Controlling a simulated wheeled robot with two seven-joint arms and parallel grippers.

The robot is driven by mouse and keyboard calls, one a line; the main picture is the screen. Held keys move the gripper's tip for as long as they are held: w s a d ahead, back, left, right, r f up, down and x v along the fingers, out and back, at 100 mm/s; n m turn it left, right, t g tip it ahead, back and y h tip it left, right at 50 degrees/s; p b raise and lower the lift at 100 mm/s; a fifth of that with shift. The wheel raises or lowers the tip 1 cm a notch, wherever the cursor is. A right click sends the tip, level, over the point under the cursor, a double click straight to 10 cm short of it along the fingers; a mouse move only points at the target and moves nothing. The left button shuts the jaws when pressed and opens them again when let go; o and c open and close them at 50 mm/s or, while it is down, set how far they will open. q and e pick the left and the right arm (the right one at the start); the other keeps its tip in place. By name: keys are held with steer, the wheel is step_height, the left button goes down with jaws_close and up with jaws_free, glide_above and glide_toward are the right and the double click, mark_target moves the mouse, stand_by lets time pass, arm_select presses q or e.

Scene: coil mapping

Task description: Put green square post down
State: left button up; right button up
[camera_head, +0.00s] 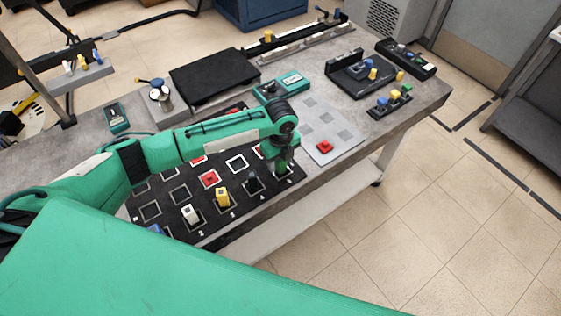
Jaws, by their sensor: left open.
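My left gripper (282,172) points down over the right end of the black board (175,221) with white square outlines, and it is open. Whether a green square post stands between or under its fingers cannot be told, because the green gripper hides that spot. A small green piece (407,88) sits on the black holder at the right of the table. My right gripper is not in view.
A grey plate (345,132) with darker squares and a red piece (325,147) lies right of the gripper. Black holders (362,75) with coloured pieces stand beyond it. A black flat block (214,78) and a teal meter (290,80) lie behind the arm.

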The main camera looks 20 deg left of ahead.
arm_select(q)
step_height(320, 180, up, 12)
steer(key=shift+f+b, duration=0.25)
steer(key=shift+b, duration=0.65)
